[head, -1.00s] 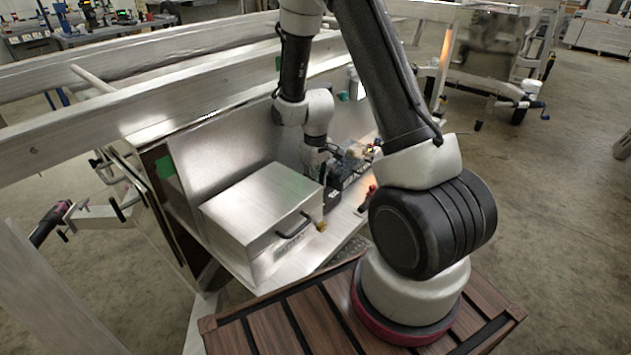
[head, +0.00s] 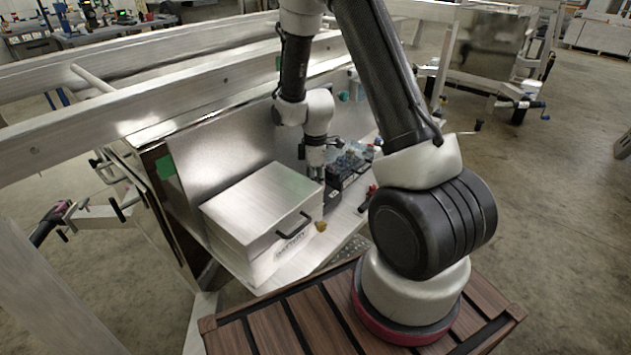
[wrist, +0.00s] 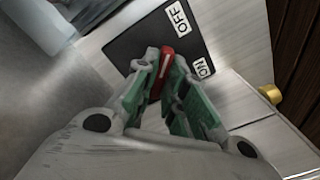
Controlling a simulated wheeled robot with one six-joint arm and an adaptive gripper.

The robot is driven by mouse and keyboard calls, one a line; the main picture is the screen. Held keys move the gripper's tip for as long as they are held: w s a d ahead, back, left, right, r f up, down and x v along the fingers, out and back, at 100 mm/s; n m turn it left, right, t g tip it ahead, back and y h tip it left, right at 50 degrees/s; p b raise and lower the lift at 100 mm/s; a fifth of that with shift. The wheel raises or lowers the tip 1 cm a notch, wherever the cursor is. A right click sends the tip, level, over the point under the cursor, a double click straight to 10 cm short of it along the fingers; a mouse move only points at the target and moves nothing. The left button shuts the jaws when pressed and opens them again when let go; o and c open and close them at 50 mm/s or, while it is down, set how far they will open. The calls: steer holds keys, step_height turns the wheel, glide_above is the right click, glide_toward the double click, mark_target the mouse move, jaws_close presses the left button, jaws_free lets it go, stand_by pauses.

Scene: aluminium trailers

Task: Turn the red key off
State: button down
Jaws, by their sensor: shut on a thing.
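In the wrist view the red key (wrist: 166,56) stands on a black switch plate (wrist: 140,40) with a white mark along its top. The plate carries an OFF label (wrist: 177,17) at its upper right and an ON label (wrist: 203,69) at its lower right. My gripper (wrist: 164,74) has its green-padded fingertips closed on both sides of the key. In the head view my gripper (head: 316,166) reaches down just behind a metal box; the key cannot be made out there.
The metal box (head: 250,205) with a black handle (head: 294,226) stands on the trailer ledge near my gripper. Dark equipment (head: 350,165) sits to its right. A brass-coloured piece (wrist: 271,93) lies right of the plate. Long aluminium beams (head: 130,105) run behind.

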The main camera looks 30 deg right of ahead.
steer(key=shift+n, duration=0.4)
steer(key=c, duration=1.5)
jaws_free()
steer(key=shift+r, duration=0.15)
step_height(320, 180, up, 12)
steer(key=shift+f, duration=0.1)
